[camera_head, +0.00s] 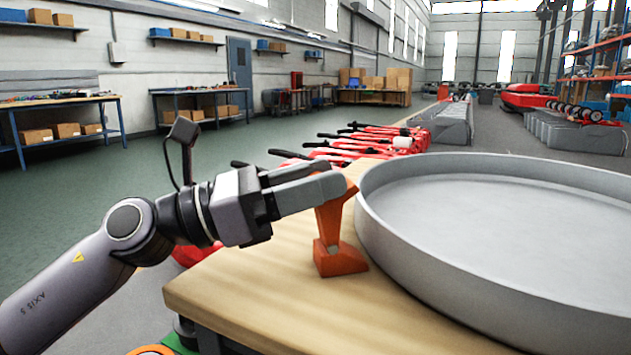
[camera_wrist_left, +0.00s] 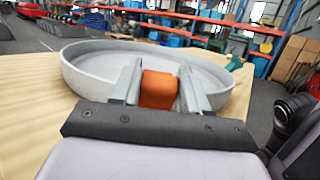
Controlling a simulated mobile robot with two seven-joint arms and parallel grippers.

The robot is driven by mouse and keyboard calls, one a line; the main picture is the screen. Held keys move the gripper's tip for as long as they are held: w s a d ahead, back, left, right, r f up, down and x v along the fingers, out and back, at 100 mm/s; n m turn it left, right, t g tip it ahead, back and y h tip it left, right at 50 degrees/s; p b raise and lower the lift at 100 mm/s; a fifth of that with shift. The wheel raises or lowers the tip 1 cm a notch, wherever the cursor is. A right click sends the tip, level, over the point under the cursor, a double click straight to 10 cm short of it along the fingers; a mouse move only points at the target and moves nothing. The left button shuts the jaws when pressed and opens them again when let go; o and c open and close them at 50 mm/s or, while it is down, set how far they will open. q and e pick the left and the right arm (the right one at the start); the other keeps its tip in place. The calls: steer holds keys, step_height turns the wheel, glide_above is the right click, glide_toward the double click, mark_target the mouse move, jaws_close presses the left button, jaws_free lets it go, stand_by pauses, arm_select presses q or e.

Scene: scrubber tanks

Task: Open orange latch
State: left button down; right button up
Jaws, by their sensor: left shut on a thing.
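The orange latch (camera_head: 338,258) stands on the wooden table beside the round grey pan (camera_head: 450,283). Its base rests by the pan's wall and its upper part rises to my left gripper (camera_head: 325,190). My left gripper is shut on the latch's upper part, with its fingers reaching in from the left. In the left wrist view the orange latch (camera_wrist_left: 159,90) sits between the two grey fingers, with the pan (camera_wrist_left: 85,70) behind it. The fingers hide part of the latch's top. My right gripper is not in view.
The wooden table (camera_head: 240,290) is bare in front of the latch. Red machines with black handles (camera_head: 365,143) stand behind the table. Workbenches (camera_head: 200,90) line the left wall. A dark rounded part shows at the right of the left wrist view.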

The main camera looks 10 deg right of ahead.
arm_select(q)
steer(key=c, duration=0.6)
jaws_free()
steer(key=shift+c, duration=0.2)
steer(key=shift+a, duration=0.1)
steer(key=shift+p+v, duration=0.55)
steer(key=shift+v, duration=2.95)
steer(key=shift+f, duration=0.1)
